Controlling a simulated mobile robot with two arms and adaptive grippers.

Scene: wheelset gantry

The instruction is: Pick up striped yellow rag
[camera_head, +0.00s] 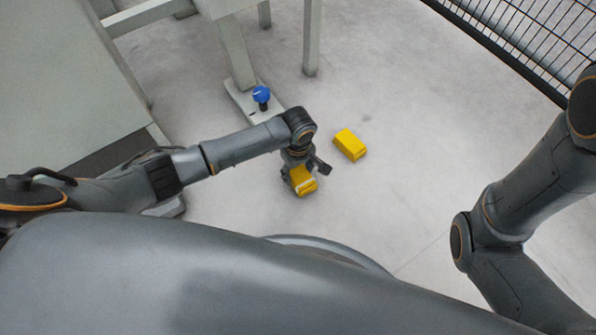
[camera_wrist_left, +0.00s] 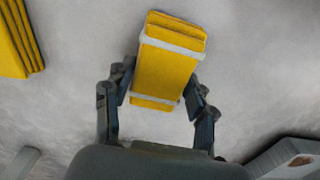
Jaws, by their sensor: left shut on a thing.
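The striped yellow rag (camera_wrist_left: 165,66) is a folded yellow block with white bands across it. In the left wrist view it lies between the two fingers of my left gripper (camera_wrist_left: 158,95), which is shut on it. In the head view the rag (camera_head: 302,184) shows at the end of my left arm, partly covered by the gripper (camera_head: 299,177). Whether it touches the floor I cannot tell. My right arm shows at the right of the head view, but its gripper is out of view.
A plain yellow folded rag (camera_head: 350,144) lies on the floor just right of my left gripper; it also shows in the left wrist view (camera_wrist_left: 14,40). A blue knob (camera_head: 261,94) stands by a grey frame foot. A black mesh fence (camera_head: 530,45) runs at upper right. Floor right of centre is clear.

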